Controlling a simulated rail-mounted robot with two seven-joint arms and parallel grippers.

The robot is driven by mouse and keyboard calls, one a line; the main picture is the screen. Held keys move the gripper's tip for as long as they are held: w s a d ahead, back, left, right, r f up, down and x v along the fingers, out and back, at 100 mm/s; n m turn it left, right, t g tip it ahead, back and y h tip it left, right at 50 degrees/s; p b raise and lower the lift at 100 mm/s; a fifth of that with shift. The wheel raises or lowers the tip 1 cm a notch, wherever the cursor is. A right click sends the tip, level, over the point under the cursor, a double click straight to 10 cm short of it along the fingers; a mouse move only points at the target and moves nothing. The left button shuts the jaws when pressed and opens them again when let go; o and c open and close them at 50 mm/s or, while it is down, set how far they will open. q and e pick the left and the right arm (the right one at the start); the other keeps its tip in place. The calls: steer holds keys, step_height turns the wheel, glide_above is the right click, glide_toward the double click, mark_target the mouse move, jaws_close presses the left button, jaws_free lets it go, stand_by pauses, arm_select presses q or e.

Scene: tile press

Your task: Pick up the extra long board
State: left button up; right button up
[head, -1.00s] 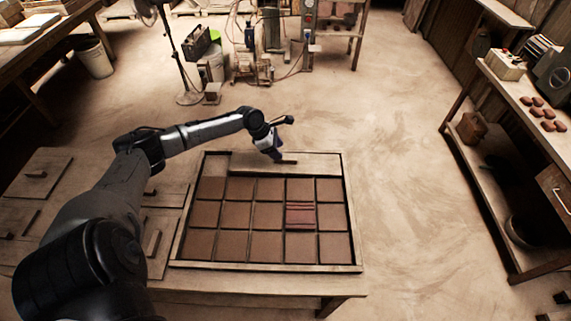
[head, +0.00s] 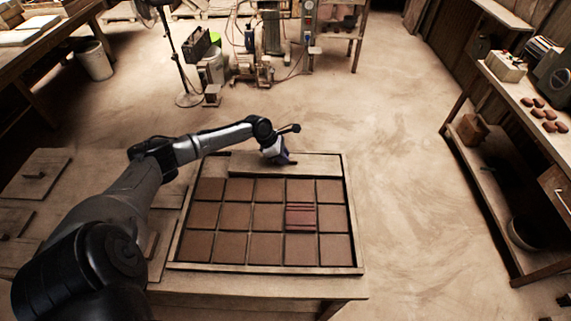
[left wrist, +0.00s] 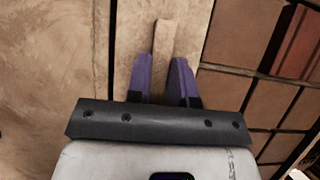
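The extra long board (head: 318,164) is a pale plank lying along the far side of the framed tray, over part of the back row. It also shows in the left wrist view (left wrist: 190,38), with a raised wooden handle (left wrist: 163,36) on it. My left gripper (head: 281,159) is low over the board at its handle. In the left wrist view its two purple fingers (left wrist: 161,75) are apart, one on each side of the handle. I cannot tell whether they touch it. The gripper hides most of the handle in the head view. My right gripper is not in view.
The tray (head: 265,268) holds rows of brown tiles, with a small stack of reddish tiles (head: 300,216) on one. Smaller boards with handles (head: 38,172) lie on the table at the left. A shelf bench (head: 500,190) stands at the right. The floor between is clear.

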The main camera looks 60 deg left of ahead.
arm_select(q)
jaws_close()
steer(key=shift+r, duration=0.1)
